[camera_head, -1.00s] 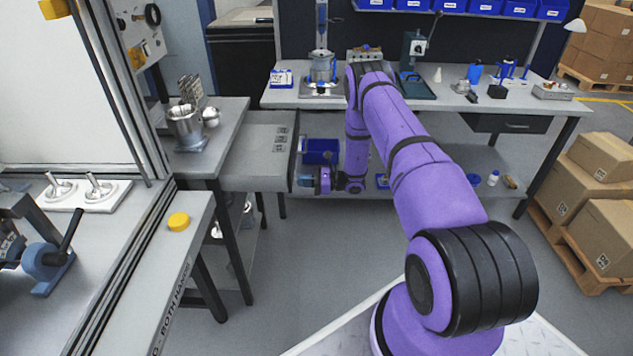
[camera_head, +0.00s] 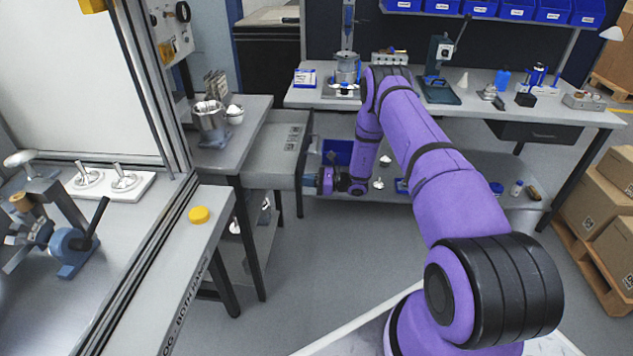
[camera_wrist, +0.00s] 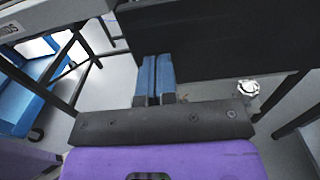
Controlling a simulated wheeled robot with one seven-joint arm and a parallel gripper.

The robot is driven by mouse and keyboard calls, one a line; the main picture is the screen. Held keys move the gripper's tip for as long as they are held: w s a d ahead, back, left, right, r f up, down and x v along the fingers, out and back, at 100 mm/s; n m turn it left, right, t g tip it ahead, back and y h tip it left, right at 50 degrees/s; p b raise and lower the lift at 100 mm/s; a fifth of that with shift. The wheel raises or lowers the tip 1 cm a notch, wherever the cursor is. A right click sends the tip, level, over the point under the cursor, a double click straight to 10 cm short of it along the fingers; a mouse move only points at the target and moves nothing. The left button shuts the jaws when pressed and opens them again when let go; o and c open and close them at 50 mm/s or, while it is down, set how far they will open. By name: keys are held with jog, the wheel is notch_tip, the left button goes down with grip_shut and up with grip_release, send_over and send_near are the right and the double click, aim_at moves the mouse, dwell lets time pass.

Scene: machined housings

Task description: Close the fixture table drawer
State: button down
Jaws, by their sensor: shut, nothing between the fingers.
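The fixture table (camera_head: 246,112) stands left of centre in the head view. Its grey drawer (camera_head: 270,150) is partly pulled out toward the right, with its inside visible and small marked labels in it. The drawer's dark front panel (camera_head: 305,150) faces my gripper (camera_head: 314,181), which is low at the panel's near end. In the wrist view, the blue fingers of my gripper (camera_wrist: 156,72) are together with nothing between them. Their tips are at the dark panel (camera_wrist: 225,40); whether they touch it I cannot tell for sure.
A long workbench (camera_head: 460,108) with tools and a lower shelf stands behind my arm. Cardboard boxes (camera_head: 590,195) are at the right. The floor in front is clear.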

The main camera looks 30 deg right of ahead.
aim_at(250, 176)
jog(key=x, duration=1.9)
jog(key=shift+w+a, duration=0.35)
jog(key=shift+a+r, duration=0.1)
jog(key=shift+a+r, duration=0.1)
jog(key=shift+a, duration=0.05)
